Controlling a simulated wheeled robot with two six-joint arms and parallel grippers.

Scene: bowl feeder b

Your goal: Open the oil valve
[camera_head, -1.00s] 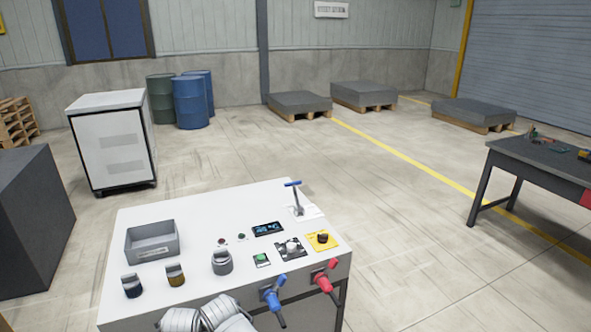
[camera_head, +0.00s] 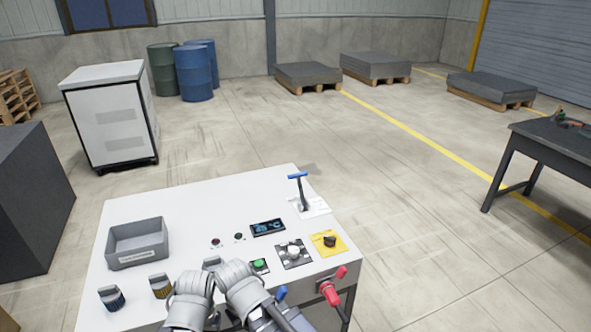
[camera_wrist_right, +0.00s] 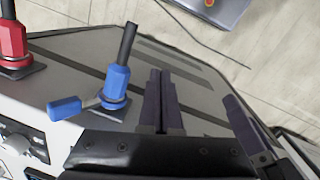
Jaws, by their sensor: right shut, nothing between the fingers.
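Two lever valves are on the front face of the white console (camera_head: 185,215). The red valve (camera_head: 329,292) shows clearly in the head view; only a blue tip (camera_head: 281,293) of the other shows beside my arm. In the right wrist view the blue valve (camera_wrist_right: 117,80) has its blue handle pointing left, and the red valve (camera_wrist_right: 12,42) is at the upper left edge. No label tells which is the oil valve. My right gripper (camera_wrist_right: 161,74) is shut and empty, right of the blue valve and apart from it. My left gripper's fingers cannot be made out for sure.
The console top holds a grey bin (camera_head: 137,243), a blue-topped lever (camera_head: 300,190), a display (camera_head: 267,227), a green button (camera_head: 259,265) and a yellow-plated knob (camera_head: 329,242). A dark workbench (camera_head: 555,150) stands at right. Open floor lies between.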

